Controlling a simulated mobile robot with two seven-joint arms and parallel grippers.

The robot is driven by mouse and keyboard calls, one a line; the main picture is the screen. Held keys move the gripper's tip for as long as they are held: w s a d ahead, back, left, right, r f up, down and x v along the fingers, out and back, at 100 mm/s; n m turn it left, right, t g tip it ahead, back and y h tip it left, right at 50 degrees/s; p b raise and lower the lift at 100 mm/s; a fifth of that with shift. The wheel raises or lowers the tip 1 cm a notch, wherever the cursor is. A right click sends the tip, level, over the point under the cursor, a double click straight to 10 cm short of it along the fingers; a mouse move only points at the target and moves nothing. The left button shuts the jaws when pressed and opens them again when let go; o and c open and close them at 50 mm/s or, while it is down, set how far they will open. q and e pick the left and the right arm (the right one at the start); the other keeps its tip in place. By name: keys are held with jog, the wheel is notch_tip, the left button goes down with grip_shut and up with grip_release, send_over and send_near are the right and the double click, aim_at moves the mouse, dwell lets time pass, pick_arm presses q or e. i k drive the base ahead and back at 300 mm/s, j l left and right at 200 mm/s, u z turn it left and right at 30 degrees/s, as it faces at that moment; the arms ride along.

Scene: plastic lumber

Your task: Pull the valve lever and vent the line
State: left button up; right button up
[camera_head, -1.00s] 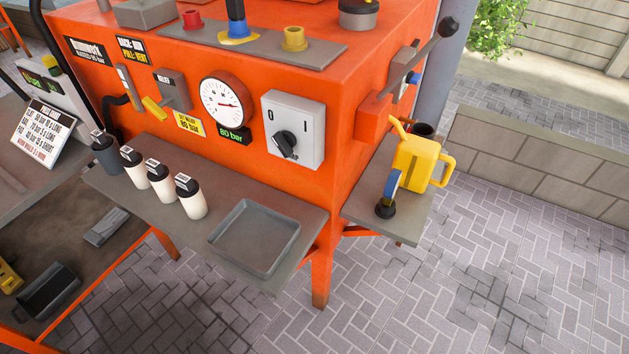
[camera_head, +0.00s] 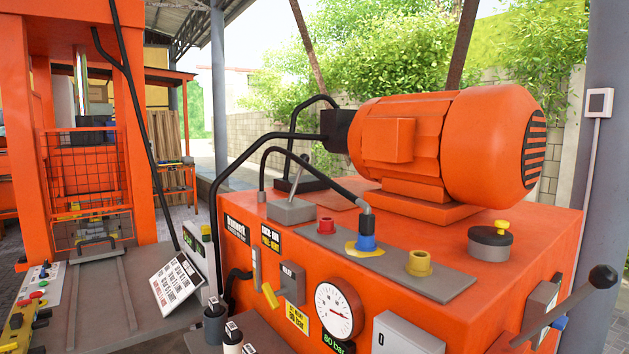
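The orange power unit (camera_head: 500,275) fills the lower right. A grey valve block (camera_head: 290,211) stands on its top at the left, with a thin metal lever rising from it, tilted up and right. Below it on the front face is a label (camera_head: 271,242) that seems to read "BACK: RUN, PULL: VENT". A pressure gauge (camera_head: 338,311) is on the front, with a green "80 bar" display (camera_head: 337,344) under it. Another lever with a black knob (camera_head: 603,278) sticks out at the right side. Neither of my grippers is in view.
A big orange motor (camera_head: 440,145) sits on top behind the grey port plate (camera_head: 405,262). A black hose arcs to a blue fitting (camera_head: 366,242) with a yellow patch at its base. A yellow-knobbed cap (camera_head: 490,242) stands right. A press with a wire cage (camera_head: 90,185) stands left.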

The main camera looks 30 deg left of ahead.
aim_at(304, 156)
jog(key=i+l, duration=0.2)
jog(key=i+l+u, duration=0.15)
jog(key=l, duration=0.25)
jog(key=i+l, duration=0.25)
jog(key=i+l+u, duration=0.15)
jog(key=l, duration=0.3)
jog(key=u, duration=1.5)
jog(key=k, duration=0.65)
jog(key=z, duration=2.1)
jog(key=k+j, duration=0.1)
jog(key=j, duration=3)
jog(key=k, duration=0.05)
